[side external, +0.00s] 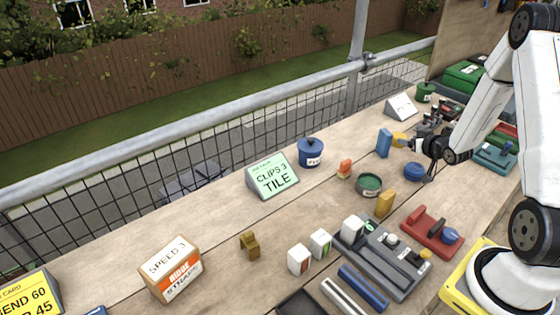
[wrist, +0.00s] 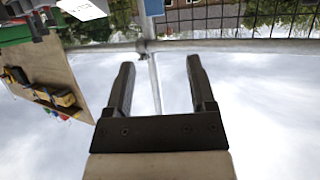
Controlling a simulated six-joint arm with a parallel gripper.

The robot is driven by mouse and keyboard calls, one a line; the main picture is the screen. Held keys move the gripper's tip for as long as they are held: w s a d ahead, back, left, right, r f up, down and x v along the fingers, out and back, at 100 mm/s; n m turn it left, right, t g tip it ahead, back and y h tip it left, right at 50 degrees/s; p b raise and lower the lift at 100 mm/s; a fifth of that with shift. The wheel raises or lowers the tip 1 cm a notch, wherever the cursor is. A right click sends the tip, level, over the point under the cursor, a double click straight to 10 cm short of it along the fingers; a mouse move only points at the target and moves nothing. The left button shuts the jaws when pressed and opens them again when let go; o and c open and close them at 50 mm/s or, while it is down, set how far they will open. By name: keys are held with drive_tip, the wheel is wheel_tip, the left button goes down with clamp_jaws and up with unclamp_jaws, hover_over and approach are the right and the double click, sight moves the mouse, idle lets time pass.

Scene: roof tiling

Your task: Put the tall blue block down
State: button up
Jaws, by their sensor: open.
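The tall blue block (side external: 384,142) stands upright, apparently on the wooden bench, just left of my gripper (side external: 419,136) in the side view. A gap with a yellow piece (side external: 400,139) lies between them in that picture. In the wrist view, my gripper (wrist: 161,64) has its two dark fingers wide apart with nothing between them. A blue patch that looks like the tall blue block (wrist: 153,6) shows at the top edge there, beyond the fingertips; most of it is cut off.
A red tray (side external: 431,232) and a grey tray (side external: 382,258) lie closer. Bare bench (side external: 335,215) shows left of the grey tray.

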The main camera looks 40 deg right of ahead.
drive_tip(key=w+a+r+n+g+y, duration=0.1)
drive_tip(key=a+r+g, duration=0.1)
drive_tip(key=a, duration=0.6)
drive_tip(key=w+a+r+n+g+y, duration=0.1)
drive_tip(key=a+r+g+y, duration=0.1)
drive_tip(key=a, duration=0.7)
drive_tip(key=s+a+r+n+g+y, duration=0.1)
drive_tip(key=s+a+g, duration=0.1)
drive_tip(key=s+a, duration=0.3)
drive_tip(key=s+a+r+n+g+y, duration=0.1)
drive_tip(key=s+a+g, duration=0.2)
drive_tip(key=s+a, duration=0.3)
drive_tip(key=a, duration=0.5)
drive_tip(key=shift+s+r+g, duration=0.2)
drive_tip(key=shift+r+g, duration=0.1)
drive_tip(key=shift+r, duration=0.05)
